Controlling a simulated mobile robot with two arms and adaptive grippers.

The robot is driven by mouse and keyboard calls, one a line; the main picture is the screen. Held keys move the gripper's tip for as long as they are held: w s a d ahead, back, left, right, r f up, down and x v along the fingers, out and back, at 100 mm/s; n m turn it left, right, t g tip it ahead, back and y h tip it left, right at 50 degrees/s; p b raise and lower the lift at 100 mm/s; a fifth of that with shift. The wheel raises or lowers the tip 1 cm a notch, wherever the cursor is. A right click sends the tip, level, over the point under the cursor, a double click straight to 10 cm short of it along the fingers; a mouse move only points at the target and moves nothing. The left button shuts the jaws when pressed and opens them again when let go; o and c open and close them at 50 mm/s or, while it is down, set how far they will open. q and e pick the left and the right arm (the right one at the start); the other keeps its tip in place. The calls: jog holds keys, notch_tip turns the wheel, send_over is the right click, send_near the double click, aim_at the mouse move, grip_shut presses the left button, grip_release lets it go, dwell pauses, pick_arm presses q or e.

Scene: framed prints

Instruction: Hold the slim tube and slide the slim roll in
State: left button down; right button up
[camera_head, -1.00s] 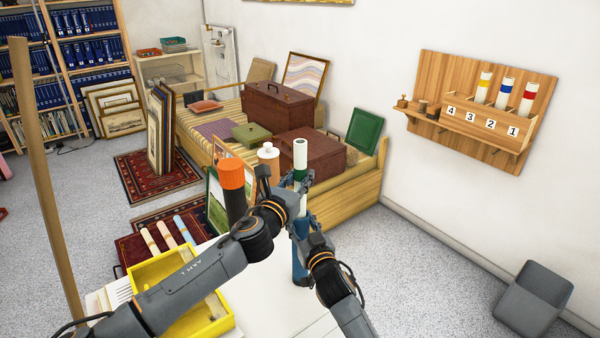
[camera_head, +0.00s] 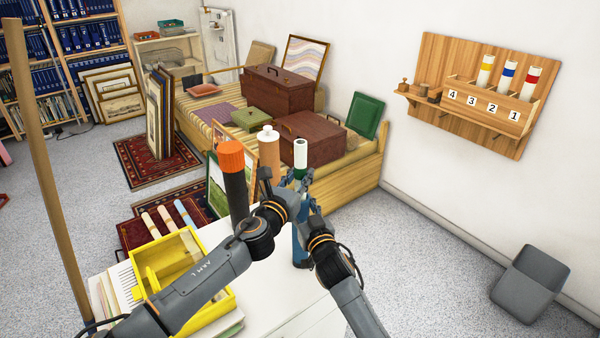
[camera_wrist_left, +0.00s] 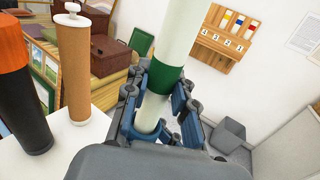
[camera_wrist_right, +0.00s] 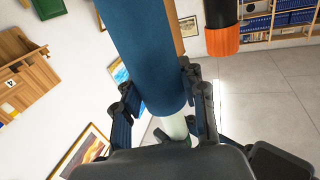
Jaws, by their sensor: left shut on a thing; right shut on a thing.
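The slim roll is white with a green band (camera_head: 300,153) and stands upright in the head view. My left gripper (camera_head: 292,183) is shut on it around the green band, which shows large in the left wrist view (camera_wrist_left: 166,78). The slim tube is blue (camera_head: 300,248) and upright directly below the roll. My right gripper (camera_wrist_right: 165,98) is shut on the tube near its upper end (camera_wrist_right: 150,60). In the right wrist view a pale stretch of roll (camera_wrist_right: 174,128) shows at the tube's mouth. The roll's lower end seems to be at or inside the mouth; how deep is hidden.
A black tube with an orange cap (camera_head: 231,160) and a brown tube with a white cap (camera_head: 268,150) stand close left of the roll. A yellow bin (camera_head: 205,310) is on the white table (camera_head: 285,318). The numbered wall rack (camera_head: 490,108) is far right.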

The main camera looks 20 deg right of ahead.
dwell(0.3)
pick_arm(q)
jog(key=c, duration=1)
grip_release()
jog(key=v, duration=1.2)
pick_arm(e)
jog(key=o, duration=1.4)
